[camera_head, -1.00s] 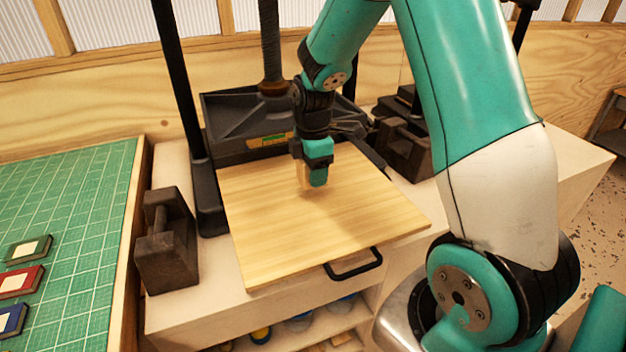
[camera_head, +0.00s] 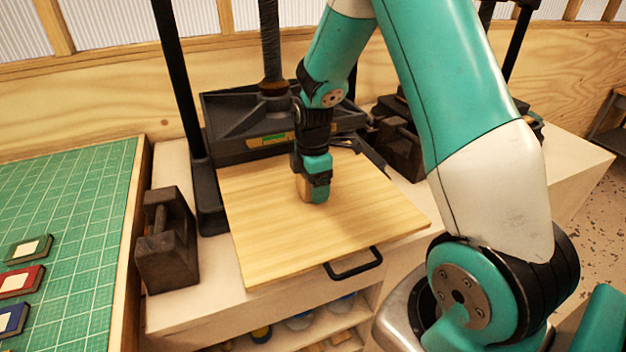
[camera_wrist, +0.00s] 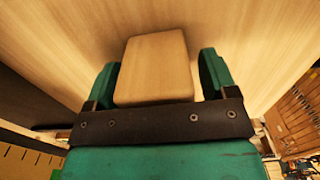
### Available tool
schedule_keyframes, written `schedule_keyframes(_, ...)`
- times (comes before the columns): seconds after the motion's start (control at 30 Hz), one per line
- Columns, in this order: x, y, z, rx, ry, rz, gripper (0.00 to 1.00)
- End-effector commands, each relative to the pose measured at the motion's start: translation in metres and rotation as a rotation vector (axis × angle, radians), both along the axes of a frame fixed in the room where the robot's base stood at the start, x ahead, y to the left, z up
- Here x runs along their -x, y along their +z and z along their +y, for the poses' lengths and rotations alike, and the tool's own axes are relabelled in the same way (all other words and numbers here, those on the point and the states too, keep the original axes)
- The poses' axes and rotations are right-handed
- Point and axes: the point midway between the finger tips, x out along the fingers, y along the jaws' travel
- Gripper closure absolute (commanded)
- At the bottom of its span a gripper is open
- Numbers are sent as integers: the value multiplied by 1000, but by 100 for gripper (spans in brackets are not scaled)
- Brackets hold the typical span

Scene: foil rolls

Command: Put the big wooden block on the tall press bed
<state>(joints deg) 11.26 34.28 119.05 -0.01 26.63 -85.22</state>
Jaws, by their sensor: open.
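The big wooden block (camera_wrist: 155,68) is pale, with rounded edges. In the wrist view it lies between the two green fingers of my gripper (camera_wrist: 157,80), with a gap on each side of it. In the head view my gripper (camera_head: 316,192) points down at the light wooden board of the tall press bed (camera_head: 270,235). The block (camera_head: 303,188) shows there as a small strip at the gripper's left, mostly hidden. It appears to be on or very close to the board. My gripper is open around it.
The dark press plate (camera_head: 240,128), screw and posts stand behind and beside the board. An iron weight (camera_head: 167,250) is left of it, and another dark weight (camera_head: 400,150) behind right. A green cutting mat (camera_head: 75,220) lies left. The front of the board is clear.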

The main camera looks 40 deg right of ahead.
Motion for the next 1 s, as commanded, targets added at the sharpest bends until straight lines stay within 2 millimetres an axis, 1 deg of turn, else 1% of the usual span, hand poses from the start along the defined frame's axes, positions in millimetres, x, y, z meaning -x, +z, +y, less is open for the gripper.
schedule_keyframes(0.17,-1,14,0,1,0,-5,22)
schedule_keyframes(0.27,-1,33,0,1,0,-6,22)
schedule_keyframes(0.5,-1,86,0,1,0,-6,22)
schedule_keyframes(0.6,-1,103,0,1,0,-5,22)
schedule_keyframes(0.77,0,120,1,0,-2,-2,22)
schedule_keyframes(0.83,4,126,10,-8,-16,-9,22)
schedule_keyframes(0.87,7,130,18,-15,-30,-14,22)
schedule_keyframes(0.97,27,143,59,-60,-112,-35,22)
schedule_keyframes(1.0,40,150,80,-87,-158,-43,22)
